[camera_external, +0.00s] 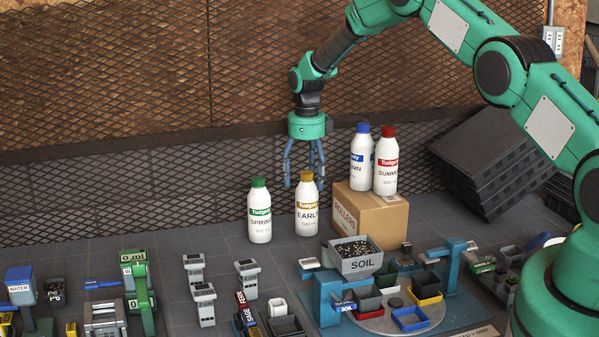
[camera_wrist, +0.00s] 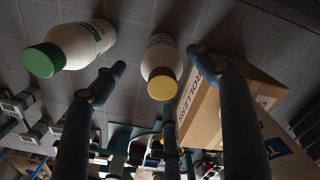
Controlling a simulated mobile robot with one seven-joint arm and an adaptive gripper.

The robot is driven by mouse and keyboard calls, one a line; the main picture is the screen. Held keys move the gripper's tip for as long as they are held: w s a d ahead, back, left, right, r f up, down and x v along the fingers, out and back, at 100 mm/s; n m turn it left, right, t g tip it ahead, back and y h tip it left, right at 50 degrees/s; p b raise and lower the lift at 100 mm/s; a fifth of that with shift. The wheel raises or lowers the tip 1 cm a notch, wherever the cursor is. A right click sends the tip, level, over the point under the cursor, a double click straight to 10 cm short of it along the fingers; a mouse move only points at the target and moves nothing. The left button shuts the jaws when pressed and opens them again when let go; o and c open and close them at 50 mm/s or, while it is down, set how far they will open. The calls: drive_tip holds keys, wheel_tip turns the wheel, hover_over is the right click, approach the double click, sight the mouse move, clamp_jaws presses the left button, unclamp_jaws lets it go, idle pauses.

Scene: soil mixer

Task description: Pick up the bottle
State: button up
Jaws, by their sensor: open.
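Several white bottles with coloured caps stand upright. The yellow-capped bottle (camera_external: 307,212) and the green-capped bottle (camera_external: 260,215) stand on the floor-like grey surface. The blue-capped bottle (camera_external: 361,160) and the red-capped bottle (camera_external: 386,165) stand on a cardboard box. My gripper (camera_external: 305,182) is open and empty, pointing down, with fingers showing on both sides of the yellow cap in the external view. In the wrist view the yellow-capped bottle (camera_wrist: 162,62) appears between two finger ends, and the green-capped bottle (camera_wrist: 82,45) is left of them. I cannot tell whether any finger touches a bottle.
The cardboard box (camera_external: 371,214) stands close right of the yellow-capped bottle. A soil hopper (camera_external: 357,262) and a turntable with small bins are in front. Small devices (camera_external: 201,292) stand at front left. Dark crates (camera_external: 490,160) are stacked at right. The surface left of the green-capped bottle is clear.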

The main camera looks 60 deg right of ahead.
sight(307, 191)
drive_tip(key=shift+d+f, duration=0.15)
drive_tip(key=shift+f, duration=2.4)
drive_tip(key=c, duration=1.8)
drive_tip(key=shift+o, duration=0.2)
drive_tip(key=shift+r, duration=0.2)
drive_tip(key=shift+r, duration=4.85)
